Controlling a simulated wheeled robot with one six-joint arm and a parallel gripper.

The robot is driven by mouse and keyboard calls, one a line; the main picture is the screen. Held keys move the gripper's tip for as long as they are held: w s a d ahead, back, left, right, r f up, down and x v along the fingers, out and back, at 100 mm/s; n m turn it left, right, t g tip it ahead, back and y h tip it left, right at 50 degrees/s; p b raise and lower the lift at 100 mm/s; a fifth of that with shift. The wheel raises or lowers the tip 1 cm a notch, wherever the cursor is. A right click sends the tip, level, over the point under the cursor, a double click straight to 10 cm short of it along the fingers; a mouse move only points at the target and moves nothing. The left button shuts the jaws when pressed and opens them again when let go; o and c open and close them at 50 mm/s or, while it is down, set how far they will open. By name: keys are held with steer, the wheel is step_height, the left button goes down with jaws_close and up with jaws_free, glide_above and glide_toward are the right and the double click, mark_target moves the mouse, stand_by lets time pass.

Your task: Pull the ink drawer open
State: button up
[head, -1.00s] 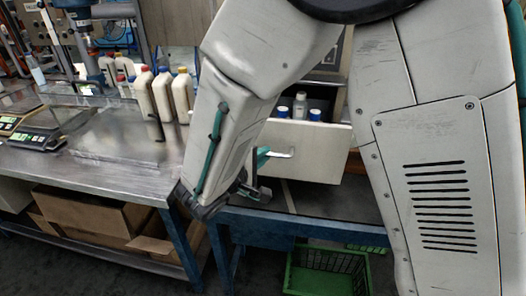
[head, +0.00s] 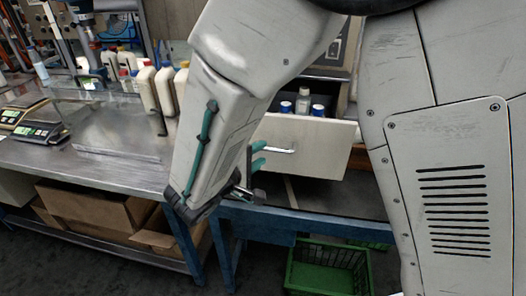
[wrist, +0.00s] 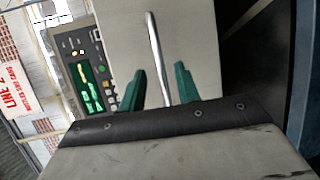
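The ink drawer (head: 318,155) stands pulled out, its pale front facing me, with a metal bar handle (head: 280,150). Inside it are small bottles (head: 302,105), two with blue caps. My gripper (head: 257,156) is at the left end of the handle in the head view, its green fingers spread. In the wrist view the handle (wrist: 156,60) passes between the two fingers of my gripper (wrist: 158,82), with a gap on each side. The gripper is open and holds nothing. My arm hides the drawer's left part in the head view.
A steel table (head: 105,140) with scales (head: 38,132) and several white bottles (head: 165,90) stands at left. Cardboard boxes (head: 85,215) lie below it. A green basket (head: 328,270) is on the floor below the drawer. A control panel (wrist: 95,75) shows in the wrist view.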

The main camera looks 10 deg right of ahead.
steer(key=v, duration=0.4)
steer(key=shift+s+a+r, duration=0.1)
steer(key=shift+s+a, duration=0.15)
steer(key=shift+a, duration=0.05)
steer(key=s+d+m+g+y, duration=0.2)
steer(key=s+d+g, duration=0.9)
steer(key=d, duration=0.1)
steer(key=s+d+r+m+t+y, duration=0.1)
steer(key=s+d+r+m+y, duration=0.6)
steer(key=s+d+r+y, duration=0.2)
steer(key=shift+s+r+m, duration=0.3)
steer(key=shift+s+m, duration=0.1)
steer(key=shift+a, duration=0.15)
